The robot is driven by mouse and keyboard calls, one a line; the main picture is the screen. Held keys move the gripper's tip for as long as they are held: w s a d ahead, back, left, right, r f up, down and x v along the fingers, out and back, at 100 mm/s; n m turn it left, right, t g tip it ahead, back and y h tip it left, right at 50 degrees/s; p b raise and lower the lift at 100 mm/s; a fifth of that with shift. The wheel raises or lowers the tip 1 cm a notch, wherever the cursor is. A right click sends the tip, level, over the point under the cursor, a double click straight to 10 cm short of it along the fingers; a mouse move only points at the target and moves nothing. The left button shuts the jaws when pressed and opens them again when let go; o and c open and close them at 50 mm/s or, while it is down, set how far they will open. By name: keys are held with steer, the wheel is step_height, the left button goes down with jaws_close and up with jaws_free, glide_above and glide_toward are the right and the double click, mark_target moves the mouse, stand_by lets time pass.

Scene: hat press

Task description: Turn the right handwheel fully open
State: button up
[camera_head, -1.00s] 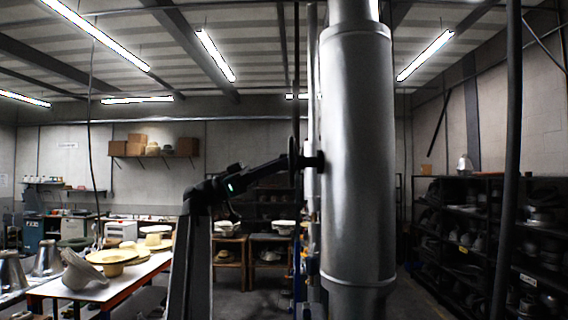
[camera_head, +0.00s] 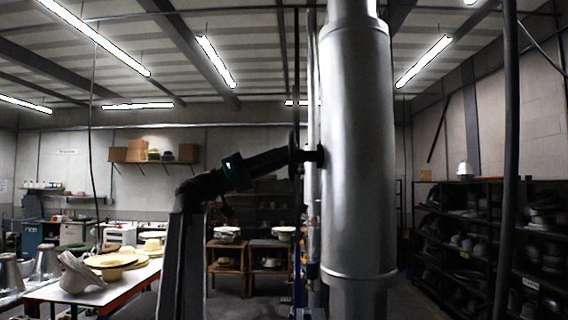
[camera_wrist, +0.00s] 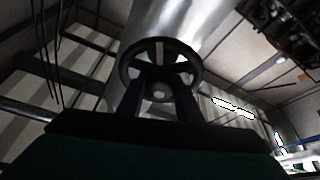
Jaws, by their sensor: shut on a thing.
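The handwheel (camera_wrist: 193,63) is a dark spoked ring in the wrist view, in front of a large metal cylinder. In the head view the wheel (camera_head: 294,156) shows edge-on, on a short stem at the left side of the cylinder. My gripper (camera_wrist: 160,80) reaches to the wheel with its two dark fingers at the rim and spokes, and it is shut on the wheel. In the head view my gripper (camera_head: 284,156) meets the wheel from the left. The exact contact of the fingertips is hard to see in the dark.
The tall metal cylinder (camera_head: 358,160) stands right of my arm, with a thin vertical pipe (camera_head: 311,225) beside it. A table (camera_head: 50,291) with hats is at the lower left. Dark shelves (camera_head: 460,240) stand at the right. A dark post (camera_head: 512,150) rises at the front right.

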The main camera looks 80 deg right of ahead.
steer(key=n+t+h, duration=0.1)
steer(key=n, duration=0.1)
steer(key=n+h, duration=0.1)
steer(key=n, duration=0.2)
steer(key=n+t+h, duration=0.1)
steer(key=n, duration=0.2)
steer(key=shift+t, duration=0.3)
steer(key=n+t, duration=0.1)
steer(key=n, duration=0.2)
steer(key=shift+r+n+h+p, duration=0.1)
steer(key=shift+n+h+p, duration=0.2)
steer(key=shift+p, duration=0.05)
steer(key=shift+n+t+p, duration=0.4)
steer(key=shift+n+t, duration=0.3)
steer(key=shift+n, duration=0.6)
steer(key=o, duration=0.8)
steer(key=shift+c, duration=0.2)
steer(key=b+v, duration=0.5)
steer(key=v, duration=0.8)
steer(key=shift+w+a+f, duration=0.25)
steer(key=shift+w+a, duration=0.05)
